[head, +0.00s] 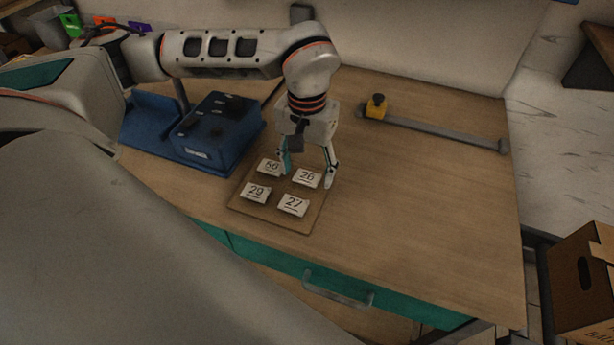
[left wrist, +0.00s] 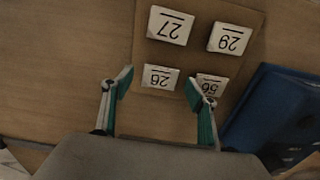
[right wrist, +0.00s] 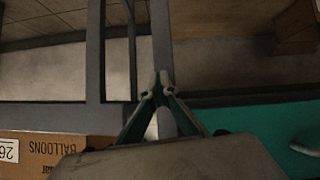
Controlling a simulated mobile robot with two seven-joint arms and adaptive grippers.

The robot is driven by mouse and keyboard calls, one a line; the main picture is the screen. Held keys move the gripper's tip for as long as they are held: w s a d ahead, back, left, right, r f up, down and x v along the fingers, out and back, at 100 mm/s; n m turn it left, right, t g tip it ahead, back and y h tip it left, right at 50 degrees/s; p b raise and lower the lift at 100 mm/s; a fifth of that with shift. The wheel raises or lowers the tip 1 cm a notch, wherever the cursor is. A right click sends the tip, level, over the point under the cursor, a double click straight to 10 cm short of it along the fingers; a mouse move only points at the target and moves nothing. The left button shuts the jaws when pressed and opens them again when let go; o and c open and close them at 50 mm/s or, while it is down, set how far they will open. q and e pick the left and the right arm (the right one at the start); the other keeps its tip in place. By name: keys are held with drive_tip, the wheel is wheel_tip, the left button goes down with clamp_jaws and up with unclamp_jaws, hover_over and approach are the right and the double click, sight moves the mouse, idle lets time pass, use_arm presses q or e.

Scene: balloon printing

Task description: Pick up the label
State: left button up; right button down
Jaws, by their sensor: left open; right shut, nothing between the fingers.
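White label blocks lie on a thin wooden board (head: 275,222) on the table. In the head view they read 50 or 56 (head: 269,168), 26 (head: 307,178), 29 (head: 255,192) and 27 (head: 293,205). My left gripper (head: 309,180) is open and points down over the far edge of the board, its fingers around the sides of label 26. In the left wrist view label 26 (left wrist: 160,77) shows between and beyond the fingertips (left wrist: 157,82); one fingertip partly covers the 56 label (left wrist: 212,85). My right gripper (right wrist: 160,82) is shut and empty, away from the table top.
A blue machine (head: 213,130) stands left of the board. A grey bar (head: 440,133) with a yellow block (head: 376,107) lies at the back right. The table's right side is clear. A cardboard box (head: 582,285) stands at the lower right.

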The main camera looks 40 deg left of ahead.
use_arm(q)
drive_tip(key=shift+f, duration=0.25)
idle(0.5)
drive_tip(key=c, duration=0.8)
